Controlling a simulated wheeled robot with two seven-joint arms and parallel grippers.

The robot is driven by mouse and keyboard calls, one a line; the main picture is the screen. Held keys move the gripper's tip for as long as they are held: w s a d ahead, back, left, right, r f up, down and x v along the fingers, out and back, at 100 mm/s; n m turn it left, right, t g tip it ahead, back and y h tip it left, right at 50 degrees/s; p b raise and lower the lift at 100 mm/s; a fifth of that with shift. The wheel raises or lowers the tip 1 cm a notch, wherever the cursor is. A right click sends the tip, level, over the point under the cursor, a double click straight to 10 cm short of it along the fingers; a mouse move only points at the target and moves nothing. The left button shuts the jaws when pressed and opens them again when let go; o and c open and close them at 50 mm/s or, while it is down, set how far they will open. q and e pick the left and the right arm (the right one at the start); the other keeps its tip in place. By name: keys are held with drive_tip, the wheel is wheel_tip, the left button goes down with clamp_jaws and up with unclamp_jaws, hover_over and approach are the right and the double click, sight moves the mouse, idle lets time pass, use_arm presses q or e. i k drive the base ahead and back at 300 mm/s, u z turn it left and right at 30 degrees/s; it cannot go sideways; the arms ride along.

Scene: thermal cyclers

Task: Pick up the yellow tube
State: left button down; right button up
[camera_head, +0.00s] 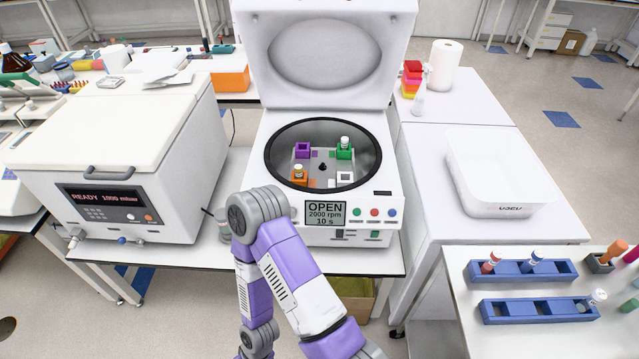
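I cannot pick out a clearly yellow tube in the head view. A white-capped tube (345,142) stands in the green holder of the open centrifuge (352,238). In the blue racks at the right are a red-capped tube (490,263), a blue-capped tube (533,258) and a tilted pale-capped tube (597,298), whose body colour is unclear. One of my purple and white arms is bent in front of the centrifuge, covering its lower left corner. Neither gripper shows.
The centrifuge lid (325,55) stands raised; its display reads OPEN. A white machine (110,150) stands at the left. An empty white tray (503,180) and a paper roll (444,67) are at the right. The rear blue rack (505,274) and front blue rack (520,311) share a table.

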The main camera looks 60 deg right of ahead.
sight(298, 169)
drive_tip(key=z, duration=1.35)
